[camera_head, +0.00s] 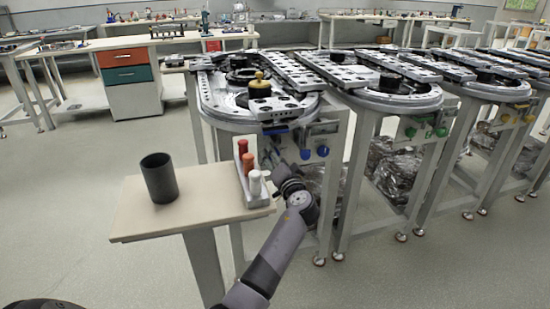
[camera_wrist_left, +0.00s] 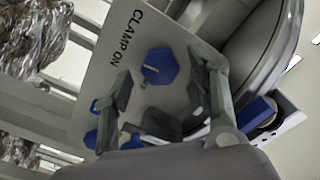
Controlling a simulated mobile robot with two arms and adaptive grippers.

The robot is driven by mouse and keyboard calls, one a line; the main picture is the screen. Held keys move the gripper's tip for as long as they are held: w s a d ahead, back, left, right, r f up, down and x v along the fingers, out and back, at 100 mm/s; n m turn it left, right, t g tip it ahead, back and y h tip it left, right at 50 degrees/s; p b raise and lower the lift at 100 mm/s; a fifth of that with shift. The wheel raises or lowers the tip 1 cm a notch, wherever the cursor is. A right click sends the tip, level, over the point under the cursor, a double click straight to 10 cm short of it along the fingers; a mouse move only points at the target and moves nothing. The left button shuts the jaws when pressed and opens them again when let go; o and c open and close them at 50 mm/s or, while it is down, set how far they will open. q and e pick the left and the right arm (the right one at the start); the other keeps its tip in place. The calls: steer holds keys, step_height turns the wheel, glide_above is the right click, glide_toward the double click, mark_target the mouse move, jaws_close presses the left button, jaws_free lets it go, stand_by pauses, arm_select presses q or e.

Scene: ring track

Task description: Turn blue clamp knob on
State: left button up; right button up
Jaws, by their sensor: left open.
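The blue clamp knob (camera_wrist_left: 160,66) sits on a pale panel (camera_wrist_left: 97,62) marked CLAMP-ON in the left wrist view. My left gripper (camera_wrist_left: 168,74) is open, with one finger on each side of the knob in that picture. I cannot tell whether the fingers touch it. More blue parts show lower on the panel, partly behind the fingers. In the head view, two blue knobs (camera_head: 306,154) show on the front of the nearest ring station, and my left gripper (camera_head: 272,160) is just left of them. My right gripper is not in view.
A small table (camera_head: 140,220) with a dark cup (camera_head: 159,178) and a rack of red, orange and white items (camera_head: 248,170) stands left of my left arm. The ring track (camera_head: 215,108) runs right, with station legs below. Open floor lies at far left.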

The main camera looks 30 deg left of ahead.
arm_select(q)
steer(key=shift+w+a, duration=0.45)
steer(key=shift+a, duration=0.1)
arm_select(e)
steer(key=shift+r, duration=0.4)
arm_select(q)
steer(key=shift+c, duration=0.3)
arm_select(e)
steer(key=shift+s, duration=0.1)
arm_select(q)
steer(key=c, duration=1.1)
steer(key=shift+m, duration=0.7)
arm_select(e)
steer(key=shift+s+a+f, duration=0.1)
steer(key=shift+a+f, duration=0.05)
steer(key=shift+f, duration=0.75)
